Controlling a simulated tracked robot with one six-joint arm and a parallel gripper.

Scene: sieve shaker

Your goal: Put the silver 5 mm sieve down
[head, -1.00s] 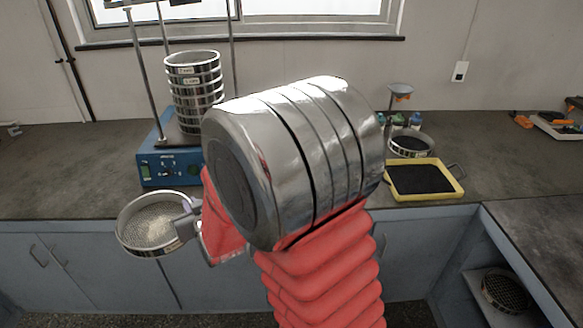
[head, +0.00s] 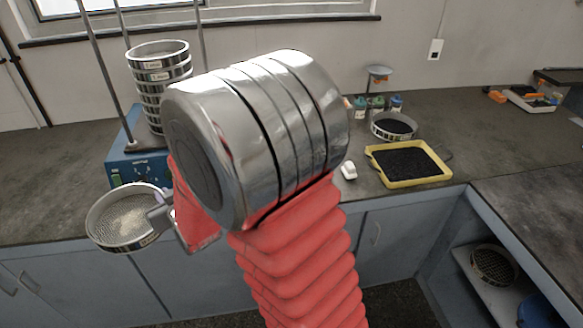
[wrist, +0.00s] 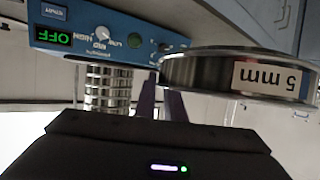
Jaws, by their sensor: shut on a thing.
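The silver 5 mm sieve (head: 112,235) is a shallow round metal pan with a pale speckled interior. It is held level near the bench's front edge, in front of the shaker. In the wrist view its "5 mm" label (wrist: 276,78) appears upside down. My gripper (head: 160,214) is shut on the sieve's right rim; the purple-grey fingers (wrist: 163,103) meet the rim in the wrist view. My arm hides part of the bench and the middle of the head view.
The blue shaker (head: 135,172) carries a stack of sieves (head: 160,85) between rods; its display reads OFF. At right are a yellow tray (head: 447,172) of dark material, another round sieve (head: 380,136), bottles (head: 378,103) and a small white object (head: 348,170). Bare bench lies at far left.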

